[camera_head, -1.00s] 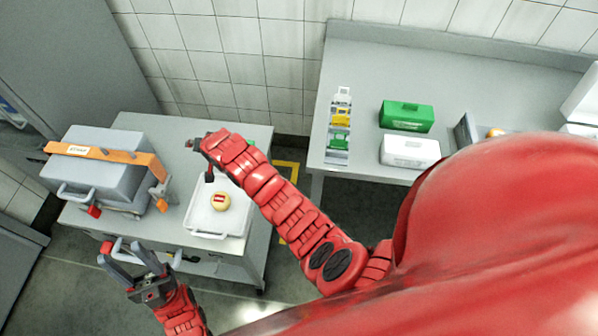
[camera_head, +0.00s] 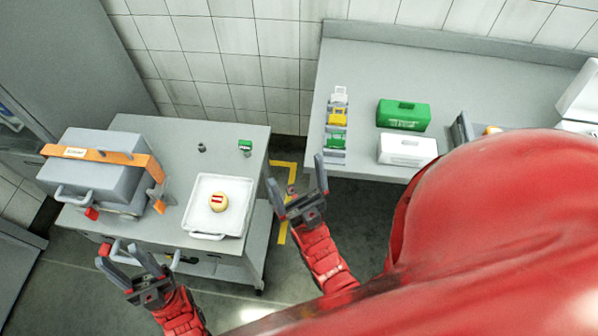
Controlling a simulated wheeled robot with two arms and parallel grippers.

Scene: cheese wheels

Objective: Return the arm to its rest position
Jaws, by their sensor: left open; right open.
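My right gripper (camera_head: 297,188) is open and empty, with its fingers pointing up in the picture. It is to the right of the left-hand table, over the floor gap between the two tables. My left gripper (camera_head: 131,260) is open and empty in front of the left-hand table's near edge. A pale round cheese wheel (camera_head: 218,201) with a red and white label lies in a white tray (camera_head: 203,222) on that table. Both grippers are apart from the tray and the cheese.
A grey case (camera_head: 84,172) with an orange bar (camera_head: 105,154) stands left on the table (camera_head: 185,140). The right bench (camera_head: 460,75) holds a green box (camera_head: 403,115), a white box (camera_head: 407,150) and a rack (camera_head: 337,125).

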